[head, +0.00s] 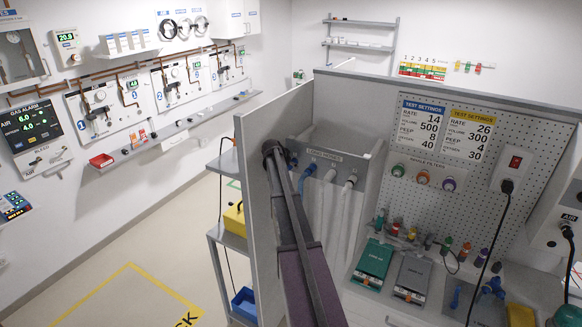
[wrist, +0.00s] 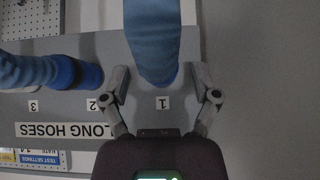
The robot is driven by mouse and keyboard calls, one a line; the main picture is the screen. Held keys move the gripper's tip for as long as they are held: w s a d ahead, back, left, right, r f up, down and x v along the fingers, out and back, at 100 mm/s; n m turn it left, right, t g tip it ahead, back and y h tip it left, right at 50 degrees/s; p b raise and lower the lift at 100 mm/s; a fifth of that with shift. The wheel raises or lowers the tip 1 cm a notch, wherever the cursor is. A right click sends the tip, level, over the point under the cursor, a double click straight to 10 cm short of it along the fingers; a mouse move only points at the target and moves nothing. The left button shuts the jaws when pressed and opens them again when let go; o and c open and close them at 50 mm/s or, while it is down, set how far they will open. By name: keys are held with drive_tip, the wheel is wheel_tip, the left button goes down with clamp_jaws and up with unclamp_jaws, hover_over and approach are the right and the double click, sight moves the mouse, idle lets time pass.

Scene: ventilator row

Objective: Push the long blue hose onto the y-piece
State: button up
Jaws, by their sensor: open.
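In the wrist view a thick blue hose (wrist: 153,40) hangs at the place marked 1 on the grey rack (wrist: 215,55). My gripper (wrist: 163,90) is open, with one finger on each side of that hose's lower end in the picture; I cannot tell whether they touch it. A second blue hose (wrist: 40,72) is at the place marked 2. In the head view, a blue hose (head: 308,169) shows just right of my arm, which hides part of the rack. Small blue fittings (head: 494,287) lie on the bench at right; I cannot tell which is the y-piece.
Whitish hoses (head: 347,205) hang beside the blue ones. A grey partition (head: 258,200) stands left of my arm. A green box (head: 373,263) and a grey box (head: 412,279) lie on the bench below the pegboard. A black cable (head: 489,235) hangs at right.

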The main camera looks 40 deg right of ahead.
clamp_jaws()
drive_tip(key=shift+a, duration=0.4)
idle(0.4)
drive_tip(key=shift+s+a, duration=0.2)
drive_tip(key=shift+a, duration=0.05)
drive_tip(key=shift+s+a, duration=0.15)
drive_tip(key=shift+a, duration=0.15)
drive_tip(key=shift+a, duration=0.1)
drive_tip(key=shift+s+a, duration=0.2)
drive_tip(key=shift+a, duration=0.15)
drive_tip(key=shift+s+a, duration=0.1)
drive_tip(key=shift+a, duration=0.25)
